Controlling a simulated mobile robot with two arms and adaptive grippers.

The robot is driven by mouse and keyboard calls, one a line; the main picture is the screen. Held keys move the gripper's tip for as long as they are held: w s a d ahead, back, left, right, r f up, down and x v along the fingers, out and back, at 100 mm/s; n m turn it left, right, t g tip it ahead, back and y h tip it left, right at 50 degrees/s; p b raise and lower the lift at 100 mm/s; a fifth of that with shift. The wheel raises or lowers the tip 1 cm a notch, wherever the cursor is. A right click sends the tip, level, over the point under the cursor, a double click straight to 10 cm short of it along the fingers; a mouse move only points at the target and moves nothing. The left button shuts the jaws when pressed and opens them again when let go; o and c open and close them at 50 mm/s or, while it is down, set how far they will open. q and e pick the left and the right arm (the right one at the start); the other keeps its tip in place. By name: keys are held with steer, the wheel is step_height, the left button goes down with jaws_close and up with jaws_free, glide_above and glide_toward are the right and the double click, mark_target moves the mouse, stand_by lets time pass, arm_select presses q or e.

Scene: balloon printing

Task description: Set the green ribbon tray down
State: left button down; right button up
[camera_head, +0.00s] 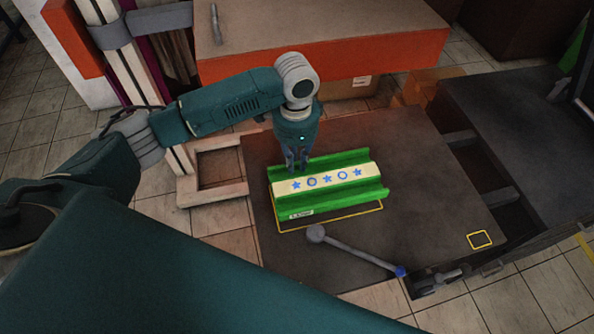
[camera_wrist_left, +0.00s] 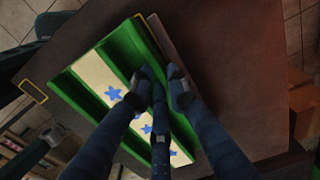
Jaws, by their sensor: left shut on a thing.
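The green ribbon tray (camera_head: 377,195) is a long trough with a cream strip (camera_head: 318,178) printed with blue stars and rings. It is at the dark table (camera_head: 420,150), over a larger yellow outline (camera_head: 335,220) that shows along its front. I cannot tell whether its underside touches the table. My left gripper (camera_head: 297,168) points down and is shut on the tray's back wall. In the left wrist view my fingers (camera_wrist_left: 160,78) straddle the tray's green wall (camera_wrist_left: 125,45); they hide part of the strip. My right gripper is not in view.
A small yellow square (camera_head: 479,239) marks the front right corner. An orange-fronted bench (camera_head: 330,60) stands behind. The table right of the tray is clear.

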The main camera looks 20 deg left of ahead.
mark_target(296, 170)
arm_select(q)
steer(key=shift+w+f, duration=0.1)
steer(key=shift+f, duration=0.6)
step_height(296, 170, down, 4)
steer(key=shift+r+p, duration=0.25)
steer(key=shift+p, duration=0.05)
steer(key=shift+f, duration=0.3)
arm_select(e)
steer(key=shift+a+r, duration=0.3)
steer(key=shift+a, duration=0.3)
arm_select(q)
steer(key=shift+d, duration=0.1)
steer(key=c, duration=1.7)
jaws_free()
steer(key=shift+f, duration=0.1)
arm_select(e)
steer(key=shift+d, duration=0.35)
